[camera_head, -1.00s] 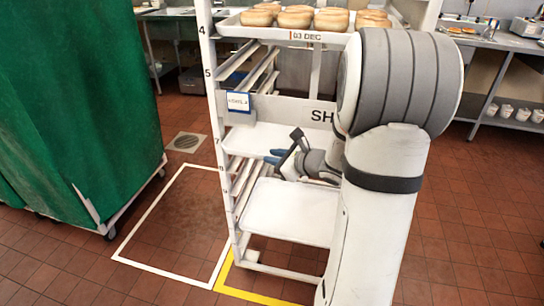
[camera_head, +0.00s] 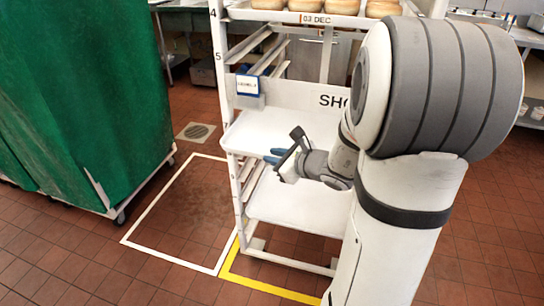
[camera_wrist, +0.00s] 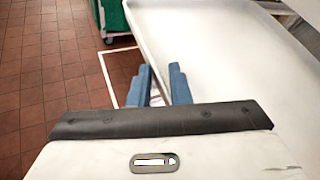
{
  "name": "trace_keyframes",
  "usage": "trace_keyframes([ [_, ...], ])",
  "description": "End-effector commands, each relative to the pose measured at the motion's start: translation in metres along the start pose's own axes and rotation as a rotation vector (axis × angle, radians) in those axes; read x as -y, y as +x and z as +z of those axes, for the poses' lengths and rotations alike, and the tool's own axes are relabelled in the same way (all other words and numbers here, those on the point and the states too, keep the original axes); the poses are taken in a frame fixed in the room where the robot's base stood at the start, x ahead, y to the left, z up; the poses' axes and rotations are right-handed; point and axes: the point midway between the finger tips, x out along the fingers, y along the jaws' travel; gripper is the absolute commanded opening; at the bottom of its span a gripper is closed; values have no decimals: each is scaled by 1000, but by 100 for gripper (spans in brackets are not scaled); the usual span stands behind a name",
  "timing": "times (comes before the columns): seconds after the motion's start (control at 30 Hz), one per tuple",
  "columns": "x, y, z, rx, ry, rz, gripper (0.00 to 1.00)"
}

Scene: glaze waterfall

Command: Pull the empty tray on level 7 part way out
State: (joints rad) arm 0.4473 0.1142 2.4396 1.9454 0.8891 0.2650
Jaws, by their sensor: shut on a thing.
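The empty white tray (camera_head: 248,135) at level 7 sticks out of the front of the rack, its near edge past the rack's left upright. My gripper (camera_head: 274,156) is at this tray's front edge, with its blue fingers shut on the rim. In the wrist view the two blue fingertips (camera_wrist: 161,84) meet the rim, and the bare tray floor (camera_wrist: 215,50) stretches away to the right. The tray looks level, and no goods show on it.
Another empty tray (camera_head: 300,208) lies lower in the rack. A top tray (camera_head: 275,14) carries round buns. A green covered trolley (camera_head: 80,100) stands at left. White and yellow floor lines (camera_head: 262,288) mark the tiles. Open floor lies in front.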

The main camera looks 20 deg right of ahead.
Motion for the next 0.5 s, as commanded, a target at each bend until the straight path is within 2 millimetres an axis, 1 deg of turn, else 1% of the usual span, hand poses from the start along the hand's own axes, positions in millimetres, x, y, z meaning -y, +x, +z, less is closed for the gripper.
trace_keyframes([
  [0.03,0,0,0,1,4,-2,0],
  [0.07,0,0,0,1,4,-2,18],
  [0.1,0,0,0,1,4,-1,21],
  [0.37,0,0,0,1,1,0,43],
  [0.5,0,0,1,1,0,0,43],
])
